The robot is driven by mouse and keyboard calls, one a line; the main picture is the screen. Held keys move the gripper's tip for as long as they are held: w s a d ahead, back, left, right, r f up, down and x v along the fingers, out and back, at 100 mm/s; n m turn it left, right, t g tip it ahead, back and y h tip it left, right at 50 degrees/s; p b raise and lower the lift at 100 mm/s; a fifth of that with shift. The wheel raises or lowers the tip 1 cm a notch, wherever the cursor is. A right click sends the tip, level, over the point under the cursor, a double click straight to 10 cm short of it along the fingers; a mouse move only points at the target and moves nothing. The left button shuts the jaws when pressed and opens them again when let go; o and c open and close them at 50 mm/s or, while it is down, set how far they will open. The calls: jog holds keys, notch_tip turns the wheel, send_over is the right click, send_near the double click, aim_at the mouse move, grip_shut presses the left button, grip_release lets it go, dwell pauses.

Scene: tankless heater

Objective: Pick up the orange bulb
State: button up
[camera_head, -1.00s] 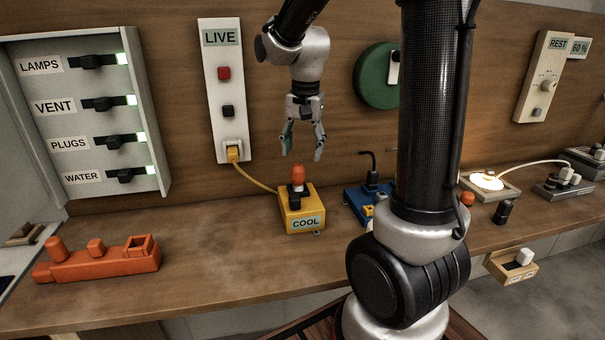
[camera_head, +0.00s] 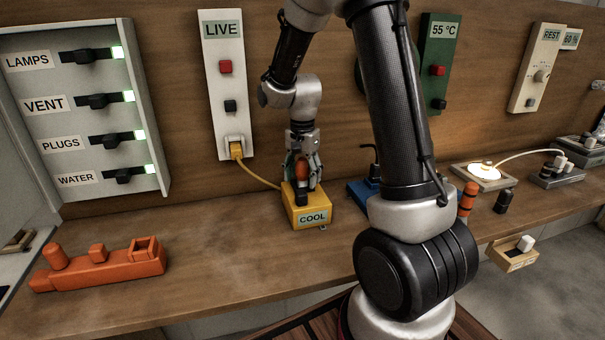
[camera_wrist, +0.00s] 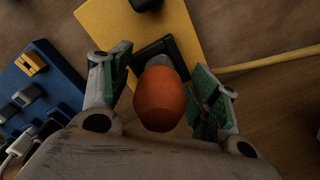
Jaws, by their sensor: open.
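The orange bulb (camera_head: 302,168) stands upright in the socket on top of the yellow box labelled COOL (camera_head: 307,206). In the wrist view the bulb (camera_wrist: 160,101) shows from above, over the dark socket and the yellow box (camera_wrist: 106,22). My gripper (camera_head: 303,176) is lowered around the bulb, its fingers on either side. In the wrist view my gripper (camera_wrist: 162,92) is open, with a gap between the bulb and each green-padded finger. The bulb is empty of any grip.
A yellow cord runs from the box to the LIVE panel (camera_head: 224,90). A blue box (camera_head: 363,192) stands close right of the yellow box. An orange boat-shaped block (camera_head: 98,268) lies at the left. The bench between boat and yellow box is clear.

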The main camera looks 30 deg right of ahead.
jog(key=shift+c, duration=0.2)
jog(key=c, duration=1.2)
